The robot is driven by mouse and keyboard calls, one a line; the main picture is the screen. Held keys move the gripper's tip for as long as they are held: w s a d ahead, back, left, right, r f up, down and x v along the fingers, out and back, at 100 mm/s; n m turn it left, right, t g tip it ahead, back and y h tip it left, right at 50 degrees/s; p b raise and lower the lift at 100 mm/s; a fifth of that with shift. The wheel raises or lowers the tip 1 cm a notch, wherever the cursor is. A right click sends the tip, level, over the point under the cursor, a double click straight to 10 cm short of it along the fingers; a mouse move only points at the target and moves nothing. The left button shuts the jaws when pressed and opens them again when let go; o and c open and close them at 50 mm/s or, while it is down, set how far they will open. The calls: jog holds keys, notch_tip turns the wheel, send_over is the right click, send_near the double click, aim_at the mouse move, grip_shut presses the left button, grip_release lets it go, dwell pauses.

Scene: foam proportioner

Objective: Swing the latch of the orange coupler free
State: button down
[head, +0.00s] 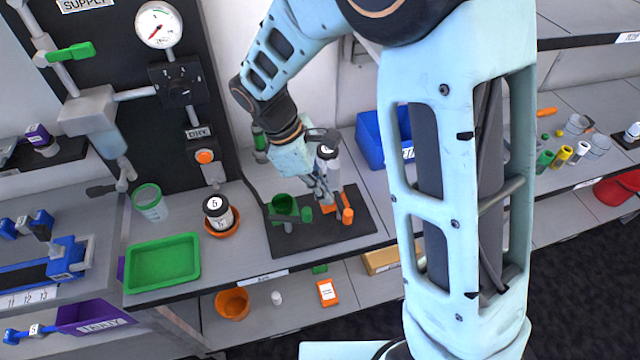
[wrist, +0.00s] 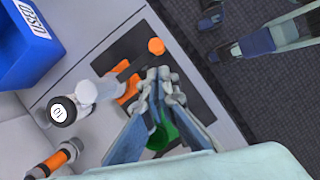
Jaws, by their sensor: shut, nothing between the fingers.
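The orange coupler shows as an orange body (head: 347,215) on the black mat (head: 355,232), just right of my gripper (head: 326,196). In the wrist view an orange round end (wrist: 156,46) lies just beyond my fingertips (wrist: 160,76), and an orange piece (wrist: 129,90) lies to their left. A dark bar runs between these two orange parts; I cannot tell surely whether it is the latch. My gripper is shut and empty, its fingers pointing down over the mat. The fingers hide part of the coupler; contact cannot be told.
A green cup (head: 284,206) and a small green part (head: 306,214) stand left of my gripper. A blue bin (head: 378,140) is behind right. A green tray (head: 162,263) and a labelled jar (head: 217,211) are left.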

aim_at(342, 204)
jog(key=x, duration=0.5)
jog(key=shift+f, duration=0.15)
